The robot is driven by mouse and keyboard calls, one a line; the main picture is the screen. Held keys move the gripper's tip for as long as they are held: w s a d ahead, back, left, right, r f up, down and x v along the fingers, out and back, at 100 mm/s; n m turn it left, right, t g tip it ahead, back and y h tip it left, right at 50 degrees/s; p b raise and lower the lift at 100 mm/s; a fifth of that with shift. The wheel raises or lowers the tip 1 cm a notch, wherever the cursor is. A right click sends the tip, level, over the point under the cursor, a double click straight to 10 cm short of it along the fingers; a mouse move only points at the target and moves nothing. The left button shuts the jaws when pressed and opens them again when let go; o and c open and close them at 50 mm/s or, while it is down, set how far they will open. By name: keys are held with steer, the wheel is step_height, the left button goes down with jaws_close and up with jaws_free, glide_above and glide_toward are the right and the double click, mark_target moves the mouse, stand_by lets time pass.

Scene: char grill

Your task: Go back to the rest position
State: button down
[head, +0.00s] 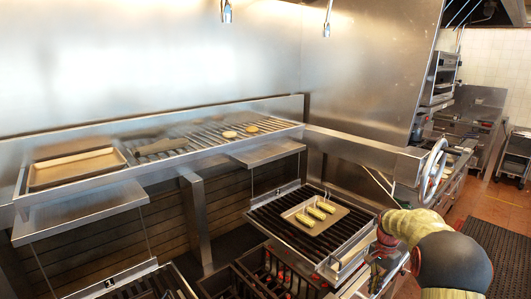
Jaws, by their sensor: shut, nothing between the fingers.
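My arm reaches in at the lower right. My gripper (375,281) hangs below its wrist beside the right edge of the lower grill. It is small and dark in this view, shut and empty. The lower grill (279,204) has a dark grate. A light metal tray (334,216) lies on the grate and holds several green-yellow pieces (319,214). My gripper is to the right of the tray and apart from it.
An upper rack (190,134) runs along the steel wall. It bears a shallow tray (75,168), a dark spatula-like tool (161,146) and two round patties (240,131). More grates stand at the bottom. Open floor (489,205) lies at the right.

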steer(key=s+a+r+n+t+b, duration=0.2)
steer(key=s+a, duration=0.4)
steer(key=s, duration=0.7)
steer(key=s+a+r+n+t+b, duration=0.2)
steer(key=s+a+r+n+b, duration=0.3)
steer(key=s, duration=0.7)
steer(key=s+a+r+n+t+b, duration=0.2)
steer(key=s+a, duration=0.6)
steer(key=s, duration=0.5)
steer(key=r+n+b, duration=0.1)
steer(key=n+b, duration=0.1)
steer(key=shift+s+a+r+n, duration=0.3)
steer(key=shift+s, duration=0.05)
